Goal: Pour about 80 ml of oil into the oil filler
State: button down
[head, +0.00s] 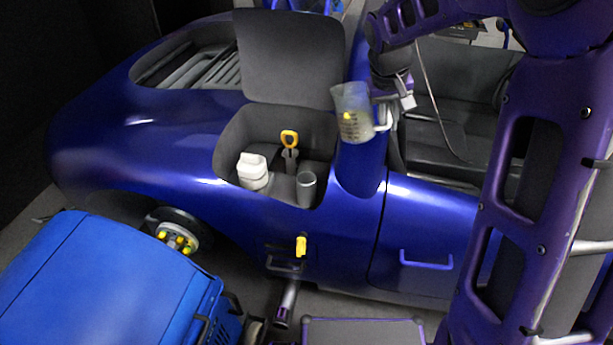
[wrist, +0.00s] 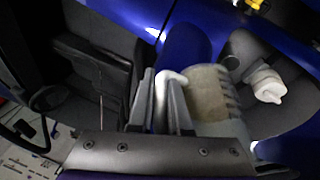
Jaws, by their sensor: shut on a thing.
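A translucent measuring jug (head: 352,128) with dark marks hangs above the right edge of the car's open compartment. It looks nearly upright, with a slight lean. My gripper (head: 400,101) is shut on its pale handle, right of the jug. In the wrist view the fingers (wrist: 172,105) close around the handle, and the jug (wrist: 212,92) shows a tan inside, probably oil; its level is unclear. A grey open-topped tube (head: 306,188), apparently the oil filler, stands in the compartment, below and left of the jug. The jug and tube are apart.
A blue machine (head: 110,285) fills the lower left. The cabin seats (head: 455,120) lie right.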

aim_at(365, 96)
jog(key=a+h+p, duration=0.1)
jog(key=w+a+r+g+h+p, duration=0.1)
jog(key=p, duration=0.1)
jog(key=r+g+h+p, duration=0.1)
jog(key=shift+w+a+r+n+h, duration=0.25)
jog(key=shift+w+a+n+h, duration=0.05)
jog(key=shift+a+n+h, duration=0.1)
jog(key=shift+w+a+r+g+h+p, duration=0.2)
jog(key=shift+a+r+g+h+p, duration=0.15)
jog(key=shift+h+p, duration=0.75)
jog(key=shift+w+a+r+n+g+h+p, duration=0.1)
jog(key=shift+w+a+n+g+h+p, duration=0.2)
jog(key=shift+p, duration=0.65)
jog(key=shift+w+a+r+g+h, duration=0.15)
jog(key=shift+a+g+h, duration=0.25)
jog(key=shift+h, duration=0.5)
jog(key=shift+s, duration=0.3)
dwell(0.5)
jog(key=shift+w+a+r+n+h, duration=0.1)
jog(key=shift+a+n+h, duration=0.2)
jog(key=shift+h, duration=0.1)
jog(key=shift+d+g, duration=0.2)
jog(key=shift+g, duration=0.05)
dwell(0.7)
jog(key=shift+w+r+h, duration=0.2)
jog(key=shift+r+h, duration=0.05)
jog(key=shift+h, duration=0.15)
